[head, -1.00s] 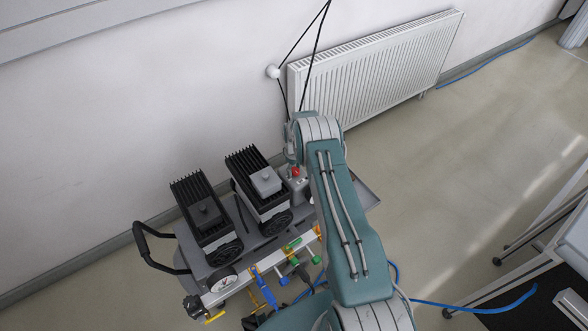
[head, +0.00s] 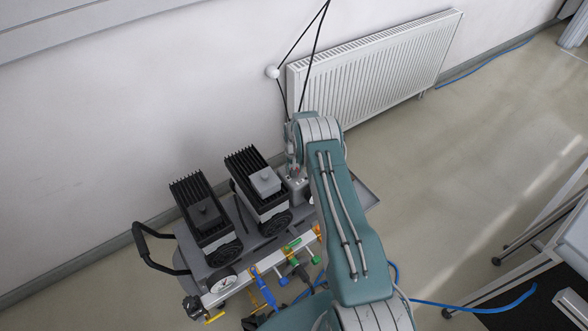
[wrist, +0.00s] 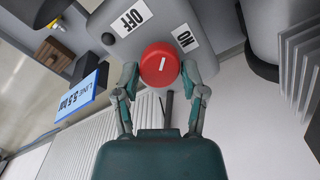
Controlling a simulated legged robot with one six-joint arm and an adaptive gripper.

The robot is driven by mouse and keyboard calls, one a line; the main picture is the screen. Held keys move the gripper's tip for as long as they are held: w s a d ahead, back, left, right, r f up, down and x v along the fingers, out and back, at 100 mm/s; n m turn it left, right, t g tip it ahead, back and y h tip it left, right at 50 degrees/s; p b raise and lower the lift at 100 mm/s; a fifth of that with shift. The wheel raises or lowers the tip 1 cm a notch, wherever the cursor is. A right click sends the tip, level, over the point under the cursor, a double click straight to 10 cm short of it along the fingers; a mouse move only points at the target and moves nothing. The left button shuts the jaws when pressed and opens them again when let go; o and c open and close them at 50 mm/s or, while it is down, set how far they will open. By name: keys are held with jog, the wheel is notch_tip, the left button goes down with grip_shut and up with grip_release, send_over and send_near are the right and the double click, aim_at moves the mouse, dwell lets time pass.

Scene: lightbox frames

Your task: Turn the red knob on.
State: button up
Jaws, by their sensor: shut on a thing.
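The red knob (wrist: 160,64) is round with a short white mark, on a grey control box (wrist: 165,25) in the wrist view. The mark runs nearly upright in the picture. An OFF label (wrist: 130,17) is up and left of the knob, and an ON label (wrist: 184,38) is up and right; both appear upside down. My gripper (wrist: 160,78) is shut on the knob, one finger on each side. In the head view the box (head: 297,187) sits under my gripper (head: 297,172), which hides the knob.
Two black finned machines (head: 205,210) (head: 262,190) stand on the cart (head: 230,250) left of the box. Coloured fittings (head: 285,262) line its front. A radiator (head: 375,60) is on the wall behind. Open floor (head: 460,170) lies to the right.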

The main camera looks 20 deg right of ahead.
jog(key=shift+s+f+m, duration=0.1)
jog(key=shift+f+m, duration=0.05)
jog(key=shift+m, duration=1.05)
jog(key=o, duration=1.1)
jog(key=shift+o, duration=0.2)
jog(key=shift+r, duration=0.45)
notch_tip(320, 180, up, 11)
